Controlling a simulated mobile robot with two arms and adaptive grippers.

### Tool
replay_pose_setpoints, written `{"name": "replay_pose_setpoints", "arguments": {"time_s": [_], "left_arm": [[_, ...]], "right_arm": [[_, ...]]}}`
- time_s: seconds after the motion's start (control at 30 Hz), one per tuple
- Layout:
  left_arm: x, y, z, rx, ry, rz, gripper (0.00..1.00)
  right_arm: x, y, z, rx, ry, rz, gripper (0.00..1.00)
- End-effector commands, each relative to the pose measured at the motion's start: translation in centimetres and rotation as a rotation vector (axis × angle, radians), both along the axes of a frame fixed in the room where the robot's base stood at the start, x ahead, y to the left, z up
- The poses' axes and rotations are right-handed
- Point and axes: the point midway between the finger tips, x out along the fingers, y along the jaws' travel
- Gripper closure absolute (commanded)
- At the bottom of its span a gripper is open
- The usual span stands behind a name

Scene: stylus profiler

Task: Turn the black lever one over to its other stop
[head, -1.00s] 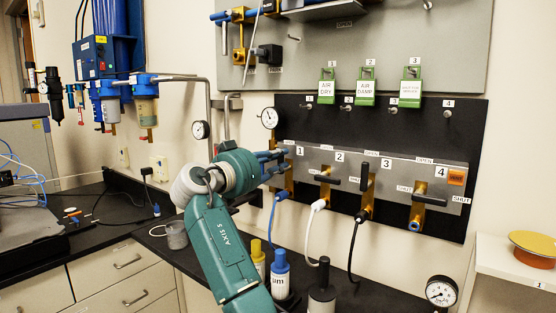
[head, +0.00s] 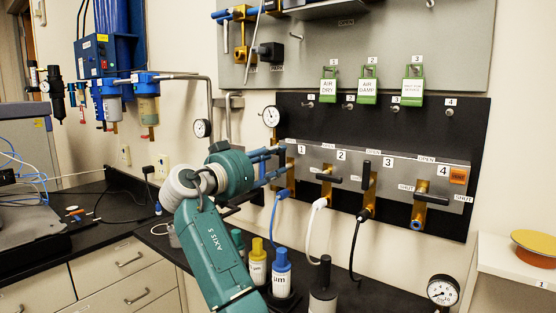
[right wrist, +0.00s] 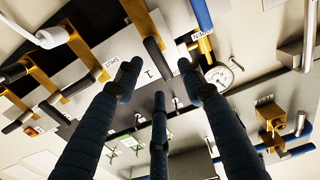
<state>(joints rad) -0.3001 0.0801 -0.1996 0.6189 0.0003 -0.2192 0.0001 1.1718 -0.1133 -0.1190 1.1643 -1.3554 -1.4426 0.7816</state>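My right gripper (head: 280,161) is at the left end of the grey valve panel (head: 330,165), in front of valve 1. In the right wrist view its dark fingers (right wrist: 160,72) are apart, with space between the tips. My left gripper is not in view.
Lever two (head: 329,178), upright lever three (head: 367,175) and lever four (head: 434,199) sit to the right. Hoses hang below. Bottles (head: 281,272) and a gauge (head: 442,291) stand below the panel. Green tags (head: 367,86) hang above.

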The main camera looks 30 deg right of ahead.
Motion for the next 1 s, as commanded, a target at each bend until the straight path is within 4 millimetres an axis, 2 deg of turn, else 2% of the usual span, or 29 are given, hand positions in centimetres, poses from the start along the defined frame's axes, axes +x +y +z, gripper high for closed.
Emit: {"name": "replay_pose_setpoints", "arguments": {"time_s": [0.03, 0.2, 0.43, 0.6, 1.0], "left_arm": [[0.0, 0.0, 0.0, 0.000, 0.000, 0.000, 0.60], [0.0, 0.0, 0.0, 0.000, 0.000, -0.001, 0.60], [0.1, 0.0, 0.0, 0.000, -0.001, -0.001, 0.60], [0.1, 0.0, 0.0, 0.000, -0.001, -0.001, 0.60], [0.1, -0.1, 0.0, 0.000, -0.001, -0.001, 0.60]], "right_arm": [[-0.3, 1.2, -0.1, 0.001, 0.000, 0.004, 0.60], [-1.8, 4.7, -0.1, 0.003, 0.000, 0.005, 0.60], [-3.1, 7.9, -0.1, 0.001, 0.003, 0.003, 0.60], [-3.5, 8.7, -0.1, 0.001, 0.003, 0.001, 0.60], [-3.5, 8.7, -0.1, 0.001, 0.003, 0.001, 0.60]]}}
